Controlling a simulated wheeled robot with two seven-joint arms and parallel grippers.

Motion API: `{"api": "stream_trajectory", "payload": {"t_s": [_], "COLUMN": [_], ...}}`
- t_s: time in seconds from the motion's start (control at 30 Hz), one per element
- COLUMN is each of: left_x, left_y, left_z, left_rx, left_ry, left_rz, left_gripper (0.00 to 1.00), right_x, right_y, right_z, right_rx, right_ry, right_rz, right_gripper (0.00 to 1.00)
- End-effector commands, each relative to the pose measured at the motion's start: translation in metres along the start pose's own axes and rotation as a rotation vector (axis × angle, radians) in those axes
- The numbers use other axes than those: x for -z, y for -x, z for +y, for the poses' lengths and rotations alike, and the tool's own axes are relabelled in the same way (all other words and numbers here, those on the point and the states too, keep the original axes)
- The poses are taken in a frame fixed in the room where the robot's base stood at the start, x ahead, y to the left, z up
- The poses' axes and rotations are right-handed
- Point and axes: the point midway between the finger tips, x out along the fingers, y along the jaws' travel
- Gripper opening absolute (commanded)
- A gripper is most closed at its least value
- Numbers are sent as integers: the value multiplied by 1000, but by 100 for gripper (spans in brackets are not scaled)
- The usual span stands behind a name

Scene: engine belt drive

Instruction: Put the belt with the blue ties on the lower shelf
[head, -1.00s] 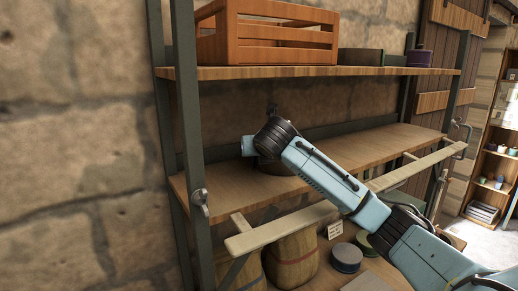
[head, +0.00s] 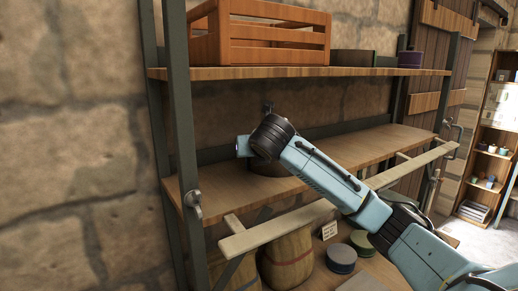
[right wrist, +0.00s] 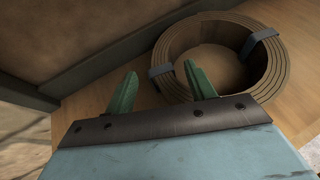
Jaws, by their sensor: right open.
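The belt (right wrist: 240,35) is a brown, many-layered coil with blue-grey ties around it. It lies flat on the wooden lower shelf (right wrist: 91,103), and part of it shows beneath my right arm in the head view (head: 268,168). My right gripper (right wrist: 160,70) is open beside the coil's near left side. Its right green finger overlaps the ring's opening in the picture and its left finger stands outside. I cannot tell whether either touches the belt. In the head view the arm hides the fingers. My left gripper is not in view.
A pale wooden bar (head: 270,231) crosses before the lower shelf. Sacks (head: 288,259) and round discs (head: 341,258) sit below. The lower shelf's right side is clear.

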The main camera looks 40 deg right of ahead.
Motion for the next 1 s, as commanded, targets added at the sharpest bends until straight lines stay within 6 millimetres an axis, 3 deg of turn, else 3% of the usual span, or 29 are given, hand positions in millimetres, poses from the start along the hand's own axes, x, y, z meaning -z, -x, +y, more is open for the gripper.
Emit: {"api": "stream_trajectory", "payload": {"t_s": [0.2,0.4,0.6,1.0], "left_x": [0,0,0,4], "left_y": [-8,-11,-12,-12], "left_z": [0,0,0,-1], "left_rx": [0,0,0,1], "left_ry": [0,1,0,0], "left_rz": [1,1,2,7], "left_gripper": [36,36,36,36], "right_x": [-1,-1,0,1], "right_y": [48,79,89,87], "right_z": [0,0,0,1], "right_rx": [-2,-1,0,-1], "right_ry": [1,0,-1,-9], "right_rz": [-6,-3,0,4], "right_gripper": [55,55,55,55]}}
